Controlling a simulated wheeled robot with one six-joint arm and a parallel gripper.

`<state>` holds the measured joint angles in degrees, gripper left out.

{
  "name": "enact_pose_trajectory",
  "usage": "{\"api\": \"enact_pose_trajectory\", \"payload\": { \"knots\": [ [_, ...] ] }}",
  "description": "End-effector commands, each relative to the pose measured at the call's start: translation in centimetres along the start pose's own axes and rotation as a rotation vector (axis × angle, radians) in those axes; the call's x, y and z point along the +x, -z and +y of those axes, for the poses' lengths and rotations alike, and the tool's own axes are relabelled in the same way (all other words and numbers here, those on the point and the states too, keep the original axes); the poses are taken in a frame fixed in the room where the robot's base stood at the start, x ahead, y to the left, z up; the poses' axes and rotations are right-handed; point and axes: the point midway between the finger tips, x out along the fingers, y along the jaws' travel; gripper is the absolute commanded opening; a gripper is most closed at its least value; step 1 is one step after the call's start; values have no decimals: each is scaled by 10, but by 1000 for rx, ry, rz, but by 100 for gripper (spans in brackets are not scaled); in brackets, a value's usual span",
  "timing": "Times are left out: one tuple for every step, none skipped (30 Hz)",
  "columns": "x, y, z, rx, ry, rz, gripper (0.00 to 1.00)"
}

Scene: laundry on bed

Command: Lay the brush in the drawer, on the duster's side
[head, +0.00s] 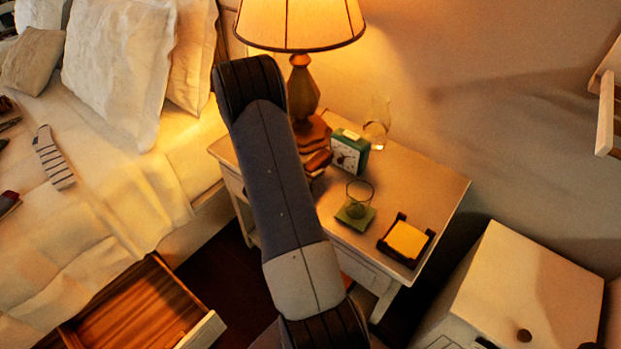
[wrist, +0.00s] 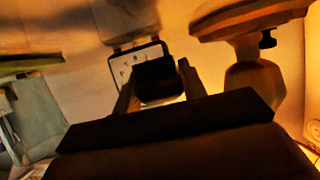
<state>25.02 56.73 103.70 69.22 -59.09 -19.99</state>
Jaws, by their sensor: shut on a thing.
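My gripper (wrist: 160,82) shows in the wrist view, with its two fingers shut on a dark, blocky thing that looks like the brush (wrist: 155,70). Its shape is mostly hidden, so I cannot make out bristles or handle. In the head view my arm hides the gripper and what it holds. The open drawer (head: 140,302) is low at the bottom left of the head view, beside the bed. It has a brown wooden inside and a pale front; the part in view looks bare, and the rest is cut off. I cannot make out the duster.
A nightstand (head: 428,180) holds a lit lamp (head: 300,22), a green clock (head: 350,152), glassware and a dark tray (head: 405,240) with yellow paper. A white cabinet (head: 530,290) stands at right. On the bed (head: 110,205) lies a striped sock (head: 53,158). Dark floor separates drawer and nightstand.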

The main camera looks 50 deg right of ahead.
Motion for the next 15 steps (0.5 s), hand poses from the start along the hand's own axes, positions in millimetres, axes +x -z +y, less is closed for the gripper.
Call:
{"api": "enact_pose_trajectory", "payload": {
  "knots": [
    [3, -9, 0, -3, -1, -1, 16],
    [5, -13, 0, -4, -1, -1, 16],
    [7, -18, 0, -4, 0, 0, 16],
    [9, -21, 0, -3, -1, -1, 16],
    [10, -24, 0, -2, -1, 0, 16],
    [12, -28, 0, -3, -1, -1, 16],
    [12, -30, 0, -3, -1, -1, 16],
    [13, -32, 0, -2, 0, -1, 16],
    [13, -33, 0, -1, 0, 0, 16],
    [14, -33, 0, 0, 0, 0, 16],
    [14, -33, 0, 0, 0, 0, 16],
    [14, -33, 0, 1, 1, 0, 16],
    [14, -33, 0, 1, 1, 0, 16],
    [14, -33, 0, 1, 1, 0, 16],
    [14, -33, 0, 0, 1, 0, 16]
  ]
}}
